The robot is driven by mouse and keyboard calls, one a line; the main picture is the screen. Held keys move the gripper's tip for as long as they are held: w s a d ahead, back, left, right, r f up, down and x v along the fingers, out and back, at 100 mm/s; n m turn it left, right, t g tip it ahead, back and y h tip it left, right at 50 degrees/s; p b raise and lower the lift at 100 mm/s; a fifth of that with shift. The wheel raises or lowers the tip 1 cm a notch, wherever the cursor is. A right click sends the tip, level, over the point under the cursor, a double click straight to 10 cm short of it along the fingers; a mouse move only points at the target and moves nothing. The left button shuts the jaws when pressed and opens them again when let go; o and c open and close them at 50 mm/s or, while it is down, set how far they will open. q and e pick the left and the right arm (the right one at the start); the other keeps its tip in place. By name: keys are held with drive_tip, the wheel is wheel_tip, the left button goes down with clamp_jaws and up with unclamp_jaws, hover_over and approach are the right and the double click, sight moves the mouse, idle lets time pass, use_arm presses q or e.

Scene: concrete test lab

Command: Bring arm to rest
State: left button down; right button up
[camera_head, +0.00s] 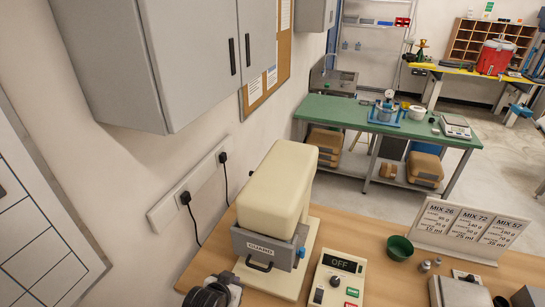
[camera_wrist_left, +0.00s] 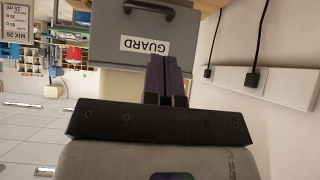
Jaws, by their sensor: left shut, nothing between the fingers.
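My left gripper (camera_wrist_left: 168,62) shows in the left wrist view with its two dark fingers together, shut and empty. They are seen in front of the grey guard (camera_wrist_left: 140,42) of the mixing machine; the views do not show whether they touch it. In the head view, a dark, rounded part of my left arm (camera_head: 212,291) is at the bottom edge, in front of and left of the machine (camera_head: 278,185). The machine has a cream body and a grey guard with a black handle. My right gripper is in neither view.
On the wooden bench (camera_head: 390,225) are a control box (camera_head: 337,280) reading OFF, a green bowl (camera_head: 399,247), small metal weights and a MIX card stand (camera_head: 466,230). A grey wall cabinet (camera_head: 190,60) hangs above left. A green table (camera_head: 350,112) stands behind, across open floor.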

use_arm(q)
drive_tip(key=s+a+r+y, duration=0.1)
drive_tip(key=s+a+r, duration=0.25)
drive_tip(key=r, duration=0.45)
drive_tip(key=s+a+f+g+p, duration=0.1)
drive_tip(key=s+a+f, duration=0.1)
drive_tip(key=s, duration=0.8)
drive_tip(key=s+a+f+n+g+y+p, duration=0.1)
drive_tip(key=s+f, duration=0.3)
drive_tip(key=s, duration=0.7)
drive_tip(key=s+a+f+g+p, duration=0.1)
drive_tip(key=s+a+f+g, duration=0.2)
drive_tip(key=s, duration=0.8)
drive_tip(key=shift+s+f+n+y, duration=0.3)
drive_tip(key=shift+f+y, duration=0.1)
drive_tip(key=shift+f, duration=0.15)
drive_tip(key=shift+w+a, duration=0.1)
